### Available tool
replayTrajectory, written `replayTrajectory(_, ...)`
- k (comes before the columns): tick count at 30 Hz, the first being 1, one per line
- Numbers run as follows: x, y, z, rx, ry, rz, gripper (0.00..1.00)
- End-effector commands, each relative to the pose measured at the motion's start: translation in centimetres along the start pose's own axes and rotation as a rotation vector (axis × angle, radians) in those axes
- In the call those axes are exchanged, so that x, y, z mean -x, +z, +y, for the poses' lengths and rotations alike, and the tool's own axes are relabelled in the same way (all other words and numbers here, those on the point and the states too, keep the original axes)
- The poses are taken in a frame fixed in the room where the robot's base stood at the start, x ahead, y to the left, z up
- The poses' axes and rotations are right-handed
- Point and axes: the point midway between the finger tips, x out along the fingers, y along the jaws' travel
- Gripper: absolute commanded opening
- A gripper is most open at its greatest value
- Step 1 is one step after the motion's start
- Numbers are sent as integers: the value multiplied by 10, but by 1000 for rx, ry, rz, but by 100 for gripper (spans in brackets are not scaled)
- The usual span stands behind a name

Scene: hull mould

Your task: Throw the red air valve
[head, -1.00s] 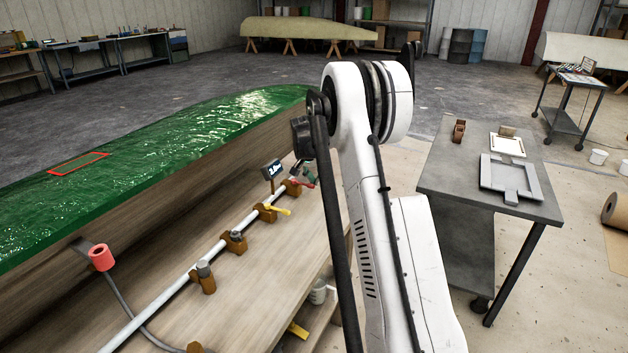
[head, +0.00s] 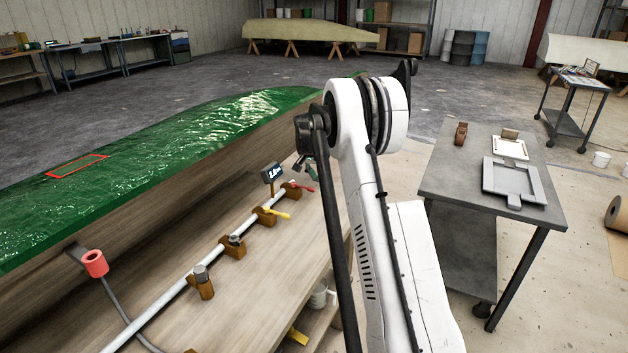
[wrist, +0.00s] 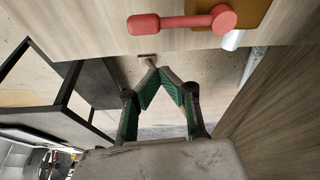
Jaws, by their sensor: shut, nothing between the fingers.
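The red air valve (head: 303,189) is at the far end of the white pipe on the wooden bench beside the hull mould. Its red lever (wrist: 172,24) lies nearly level across the top of the wrist view, joined to a round red hub on the right. My gripper (wrist: 164,68) has green fingers that meet at their tips, with nothing between them. In the wrist view the tips are below the lever and apart from it. In the head view my gripper (head: 309,168) is just above the valve, partly hidden behind my arm.
A yellow-handled valve (head: 275,213) and other brown fittings sit along the pipe (head: 175,291). A small display (head: 272,173) stands near the red valve. The green mould (head: 150,135) rises on the left. A grey table (head: 465,192) stands to the right.

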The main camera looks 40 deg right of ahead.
Motion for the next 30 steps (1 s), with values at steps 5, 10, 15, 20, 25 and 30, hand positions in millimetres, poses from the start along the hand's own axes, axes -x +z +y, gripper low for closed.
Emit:
replayTrajectory(5, 38, 1, -2, 1, 0, 0, 0)
replayTrajectory(10, 69, 1, -2, 1, 0, 0, 0)
replayTrajectory(15, 89, 1, -3, 1, 0, 0, 0)
replayTrajectory(20, 97, 1, -4, 1, 0, 0, 0)
replayTrajectory(25, 98, 1, -4, 0, 0, 0, 0)
replayTrajectory(30, 98, 1, -4, 0, 0, 0, 0)
